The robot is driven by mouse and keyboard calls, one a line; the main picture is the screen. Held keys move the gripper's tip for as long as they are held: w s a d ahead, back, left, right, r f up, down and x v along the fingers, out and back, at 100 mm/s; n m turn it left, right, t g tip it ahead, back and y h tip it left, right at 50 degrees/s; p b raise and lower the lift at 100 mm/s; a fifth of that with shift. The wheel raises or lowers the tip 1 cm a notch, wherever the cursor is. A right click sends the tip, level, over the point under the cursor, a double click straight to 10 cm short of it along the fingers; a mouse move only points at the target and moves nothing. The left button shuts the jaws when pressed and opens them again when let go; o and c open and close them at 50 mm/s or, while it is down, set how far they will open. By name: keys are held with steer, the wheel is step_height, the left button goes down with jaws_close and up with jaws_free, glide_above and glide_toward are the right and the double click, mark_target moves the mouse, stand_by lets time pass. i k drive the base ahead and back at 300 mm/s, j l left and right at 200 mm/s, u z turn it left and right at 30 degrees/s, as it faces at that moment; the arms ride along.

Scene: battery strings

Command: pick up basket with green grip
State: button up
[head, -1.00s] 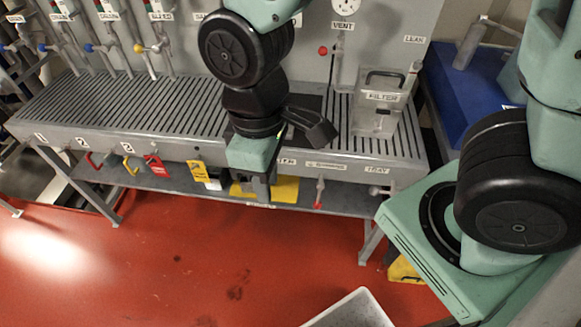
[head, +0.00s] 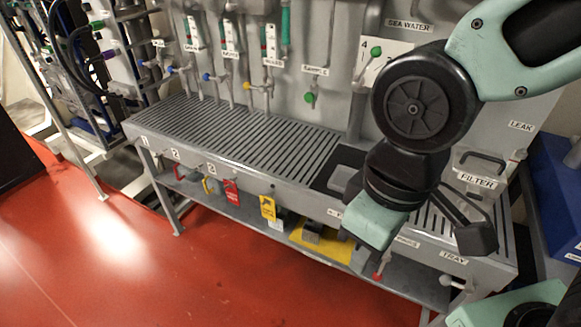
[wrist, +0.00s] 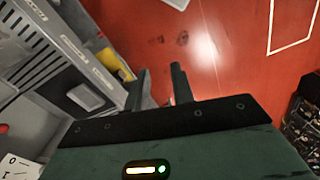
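I cannot make out a basket with a green grip in either view. The only small green parts on the bench wall are valve knobs (head: 377,51) and upright sleeves. My gripper (wrist: 158,82) points down over the red floor in the wrist view, its two dark fingers apart with only floor between them. In the head view my arm hangs in front of the bench's right part and hides some of it; the fingertips are hard to make out there.
A slatted grey bench (head: 240,140) runs along the wall. Its lower shelf holds a yellow item (head: 325,245). Red and yellow tags (head: 267,207) hang at its front edge. A box labelled FILTER (head: 477,180) stands at right. The red floor (head: 120,265) in front is clear.

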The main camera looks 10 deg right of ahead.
mark_target(282, 214)
steer(key=j+z, duration=0.15)
steer(key=z, duration=0.15)
steer(key=j+z, duration=0.15)
steer(key=z, duration=0.2)
steer(key=j+z, duration=0.3)
steer(key=j, duration=0.55)
steer(key=j+z, duration=0.3)
steer(key=j, duration=0.5)
steer(key=k+j, duration=0.1)
steer(key=j, duration=0.85)
steer(key=k+j, duration=0.15)
steer(key=j, duration=0.35)
